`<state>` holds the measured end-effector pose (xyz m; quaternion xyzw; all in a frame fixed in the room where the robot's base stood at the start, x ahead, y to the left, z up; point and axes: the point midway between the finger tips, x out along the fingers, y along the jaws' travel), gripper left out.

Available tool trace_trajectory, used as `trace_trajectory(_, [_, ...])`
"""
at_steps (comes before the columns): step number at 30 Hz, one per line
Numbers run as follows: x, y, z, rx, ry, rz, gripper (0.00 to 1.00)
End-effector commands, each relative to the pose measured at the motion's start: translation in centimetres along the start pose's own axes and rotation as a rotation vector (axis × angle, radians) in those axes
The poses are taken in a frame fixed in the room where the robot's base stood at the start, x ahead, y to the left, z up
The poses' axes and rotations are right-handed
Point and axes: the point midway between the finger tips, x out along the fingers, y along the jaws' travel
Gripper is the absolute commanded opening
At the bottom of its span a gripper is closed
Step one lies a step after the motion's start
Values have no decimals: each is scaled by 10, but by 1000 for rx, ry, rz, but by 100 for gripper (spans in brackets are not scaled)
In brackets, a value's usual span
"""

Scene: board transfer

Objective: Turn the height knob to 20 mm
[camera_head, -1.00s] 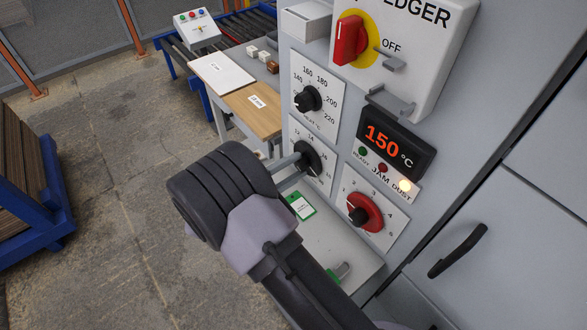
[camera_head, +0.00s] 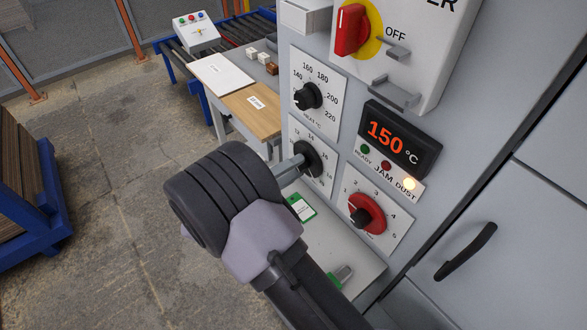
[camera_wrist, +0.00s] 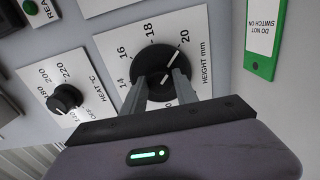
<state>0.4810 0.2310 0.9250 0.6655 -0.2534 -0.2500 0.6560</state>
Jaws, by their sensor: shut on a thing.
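The height knob (camera_wrist: 158,64) is a round black dial on a white plate (camera_wrist: 108,44) marked 14 to 20 and "HEIGHT mm" in the wrist view. A white line on the knob slants toward the 20 mark. My gripper (camera_wrist: 160,86) is shut on the knob, one finger on each side of its grip, and hides part of it. In the head view the knob (camera_head: 309,158) is seen from the side, with the gripper (camera_head: 300,161) reaching it from the left; its pointer cannot be read there.
The heat knob (camera_head: 308,96) is above and a red knob (camera_head: 365,213) is to the lower right. A display (camera_head: 399,140) reads 150 °C, with the dust lamp (camera_head: 409,184) lit. A green-edged tag (camera_head: 300,207) lies below.

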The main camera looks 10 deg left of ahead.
Motion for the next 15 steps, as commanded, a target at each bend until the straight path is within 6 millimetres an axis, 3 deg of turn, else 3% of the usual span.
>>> trace_trajectory(10, [0,0,0,2,0,0,0])
trace_trajectory(11, [0,0,0,2,0,0,39])
trace_trajectory(13, [0,0,0,1,0,0,53])
trace_trajectory(15, [0,0,0,1,0,0,56])
